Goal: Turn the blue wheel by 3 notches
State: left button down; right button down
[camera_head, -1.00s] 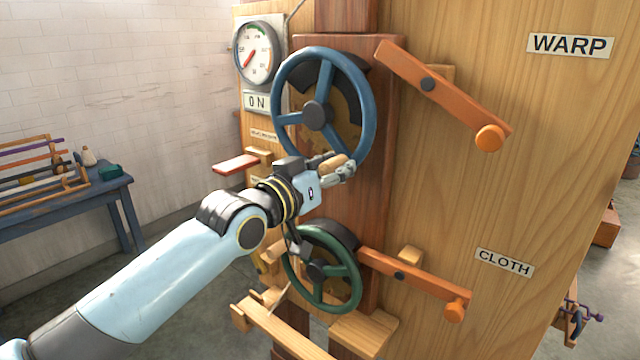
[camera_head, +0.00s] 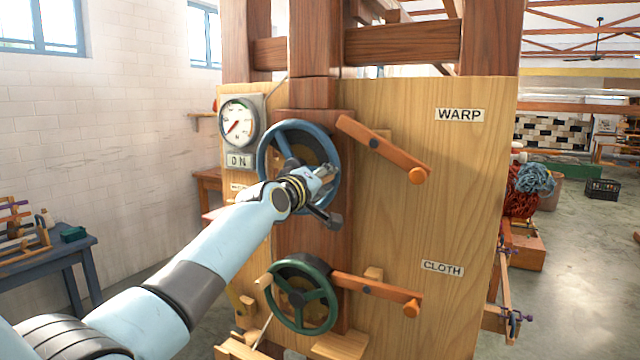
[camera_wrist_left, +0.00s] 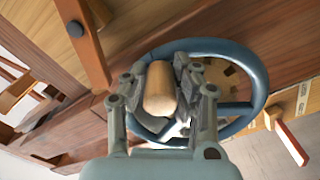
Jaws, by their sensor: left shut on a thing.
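The blue wheel (camera_head: 262,150) is mounted on the dark wooden post, below and right of the dial. My left gripper (camera_head: 326,176) is at the right side of its rim and hides part of the wheel. In the left wrist view the gripper (camera_wrist_left: 160,85) is shut on the wheel's pale wooden handle (camera_wrist_left: 159,92), with a finger on each side. The blue rim (camera_wrist_left: 258,75) curves behind the fingers. My right gripper is not in view.
A dial (camera_head: 238,122) with a red needle hangs left of the wheel. An orange-knobbed wooden lever (camera_head: 385,152) slopes beside the WARP label (camera_head: 460,115). A green wheel (camera_head: 301,262) and another lever (camera_head: 378,287) sit below, near the CLOTH label (camera_head: 442,268).

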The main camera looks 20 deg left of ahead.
pick_arm(q)
jog(key=shift+w+r+n, duration=0.1)
jog(key=shift+r+n, duration=0.2)
jog(key=shift+r, duration=0.6)
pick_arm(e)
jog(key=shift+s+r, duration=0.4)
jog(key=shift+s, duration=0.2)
pick_arm(q)
jog(key=c, duration=1)
grip_release()
jog(key=shift+c, duration=0.2)
jog(key=shift+f, duration=0.25)
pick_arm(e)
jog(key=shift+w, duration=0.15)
